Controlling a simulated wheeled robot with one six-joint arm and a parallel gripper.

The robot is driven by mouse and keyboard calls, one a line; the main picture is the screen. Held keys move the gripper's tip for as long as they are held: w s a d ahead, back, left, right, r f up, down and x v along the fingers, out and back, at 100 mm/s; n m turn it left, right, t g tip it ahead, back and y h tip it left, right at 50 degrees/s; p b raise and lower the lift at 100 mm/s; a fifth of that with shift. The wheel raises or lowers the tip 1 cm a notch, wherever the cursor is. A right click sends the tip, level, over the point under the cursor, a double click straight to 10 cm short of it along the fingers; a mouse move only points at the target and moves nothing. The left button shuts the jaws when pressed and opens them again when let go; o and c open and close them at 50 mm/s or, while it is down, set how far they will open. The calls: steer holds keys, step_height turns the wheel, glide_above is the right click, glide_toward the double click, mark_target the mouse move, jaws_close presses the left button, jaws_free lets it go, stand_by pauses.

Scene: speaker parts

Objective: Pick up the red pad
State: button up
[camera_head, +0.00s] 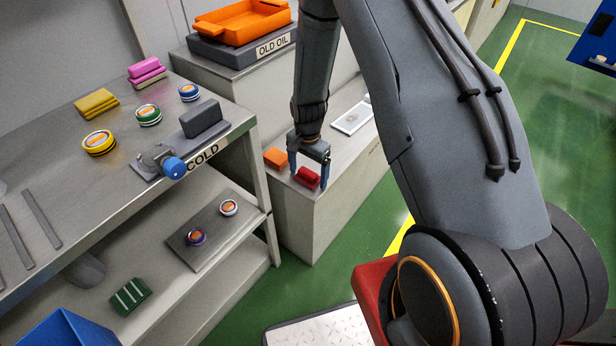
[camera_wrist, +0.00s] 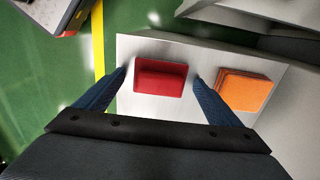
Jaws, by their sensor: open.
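The red pad (camera_head: 307,178) lies on top of the low grey cabinet (camera_head: 318,210), near its front end. It also shows in the wrist view (camera_wrist: 161,78). My gripper (camera_head: 308,178) is open over the pad, pointing down, with one blue finger on each side of it. In the wrist view my gripper (camera_wrist: 160,76) has its fingertips just left and right of the pad, with a small gap on each side. Whether the fingertips are at the pad's height I cannot tell.
An orange pad (camera_head: 278,158) lies close beside the red one, near one finger. A white framed plate (camera_head: 352,118) lies further back on the cabinet. A metal workbench (camera_head: 60,140) with pads, round tins and a clamp stands to the left. An orange tray (camera_head: 240,22) sits behind.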

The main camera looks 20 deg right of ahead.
mark_target(308, 172)
steer(key=shift+c, duration=0.2)
steer(key=c, duration=1.1)
steer(key=shift+r, duration=0.1)
step_height(308, 172, up, 10)
steer(key=shift+f, duration=0.1)
steer(key=o, duration=0.4)
steer(key=c, duration=0.6)
